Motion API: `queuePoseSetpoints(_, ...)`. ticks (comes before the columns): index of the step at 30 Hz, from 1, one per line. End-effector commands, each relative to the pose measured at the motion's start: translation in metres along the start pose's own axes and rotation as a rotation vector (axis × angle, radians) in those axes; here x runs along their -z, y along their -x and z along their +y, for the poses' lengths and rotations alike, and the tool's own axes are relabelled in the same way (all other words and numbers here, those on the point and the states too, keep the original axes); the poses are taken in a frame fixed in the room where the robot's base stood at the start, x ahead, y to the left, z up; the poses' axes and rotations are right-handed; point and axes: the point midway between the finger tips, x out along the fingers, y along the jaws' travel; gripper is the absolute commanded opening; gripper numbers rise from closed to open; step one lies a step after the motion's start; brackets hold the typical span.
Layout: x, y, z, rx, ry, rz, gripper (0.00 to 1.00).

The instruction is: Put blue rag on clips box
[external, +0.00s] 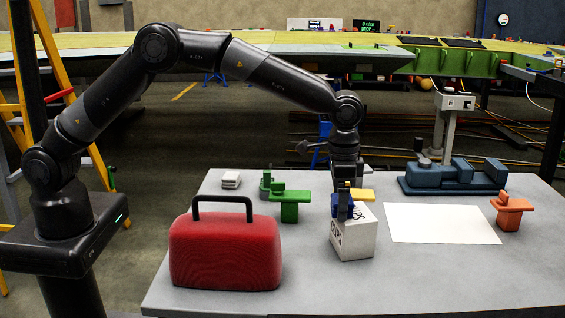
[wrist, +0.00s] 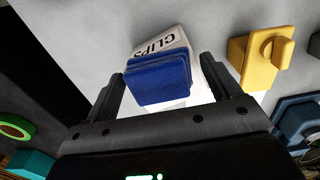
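The blue rag (wrist: 158,80) is a folded dark blue block between the two fingers of my gripper (wrist: 165,88) in the wrist view. A pale gap shows between the rag and the right finger, and the fingers are wide apart. The white clips box (wrist: 163,46), with "CLIPS" on it, lies right behind the rag, which covers part of it. In the external view the rag (external: 342,207) is at the upper front of the clips box (external: 354,240), below my gripper (external: 345,190). Whether the rag's full weight rests on the box is unclear.
A red toolbox (external: 225,250) stands at the front left of the grey table (external: 430,285). Green clamps (external: 290,205) stand behind it. A yellow clamp (wrist: 262,58) is near the box. A white sheet (external: 440,223), an orange clamp (external: 511,212) and a blue vise (external: 455,177) are right.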

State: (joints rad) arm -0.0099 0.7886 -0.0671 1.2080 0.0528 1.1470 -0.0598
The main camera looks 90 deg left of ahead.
Motion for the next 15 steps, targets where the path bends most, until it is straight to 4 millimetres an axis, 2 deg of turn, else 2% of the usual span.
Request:
queuePoseSetpoints(9, 0.000, 0.003, 0.000, 0.000, 0.000, 0.002, 0.85)
queuePoseSetpoints(11, 0.001, 0.009, 0.000, 0.000, 0.000, 0.003, 0.85)
queuePoseSetpoints(15, 0.001, 0.033, 0.000, 0.000, 0.000, 0.005, 0.85)
